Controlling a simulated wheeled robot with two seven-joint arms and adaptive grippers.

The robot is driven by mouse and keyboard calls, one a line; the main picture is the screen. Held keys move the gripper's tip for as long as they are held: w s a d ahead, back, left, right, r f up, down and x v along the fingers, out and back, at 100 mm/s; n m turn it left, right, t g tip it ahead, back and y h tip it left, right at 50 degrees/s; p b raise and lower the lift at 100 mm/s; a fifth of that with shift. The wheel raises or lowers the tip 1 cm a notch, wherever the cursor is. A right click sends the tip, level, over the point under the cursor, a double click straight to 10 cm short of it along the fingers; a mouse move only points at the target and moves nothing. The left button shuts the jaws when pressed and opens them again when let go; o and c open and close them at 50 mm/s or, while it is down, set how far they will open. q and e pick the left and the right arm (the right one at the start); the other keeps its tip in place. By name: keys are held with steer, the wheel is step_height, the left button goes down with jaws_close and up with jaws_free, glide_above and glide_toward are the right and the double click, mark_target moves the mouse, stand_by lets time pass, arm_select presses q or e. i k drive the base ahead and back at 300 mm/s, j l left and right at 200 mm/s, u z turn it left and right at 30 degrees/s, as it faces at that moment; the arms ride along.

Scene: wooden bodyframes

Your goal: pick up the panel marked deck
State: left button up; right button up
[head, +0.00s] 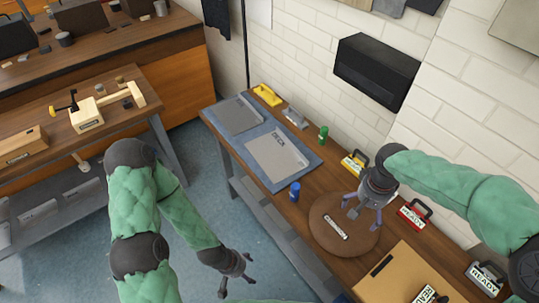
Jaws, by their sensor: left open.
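The panel marked deck (272,163) is a flat light-grey sheet with dark lettering near its upper right corner. It lies on a blue mat (297,180) on the wooden bench along the brick wall. A second, plain grey panel (239,115) lies on the mat beyond it. My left gripper (238,278) is open and empty, over the floor in front of the bench and well apart from the deck panel. My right gripper (361,212) has its fingers spread over a round brown board (325,234), to the right of the mat; nothing shows between them.
A blue can (295,191) stands at the mat's near right corner and a green can (323,134) behind it. Yellow (267,95) and grey (295,118) tools lie along the wall. A black box (376,71) juts from the wall. Another workbench (60,160) is at left.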

mark_target(277, 156)
steer(key=i+j+z, duration=0.3)
steer(key=i+j, duration=0.3)
steer(key=i+j+z, duration=0.3)
steer(key=i+j, duration=0.2)
steer(key=j, duration=0.2)
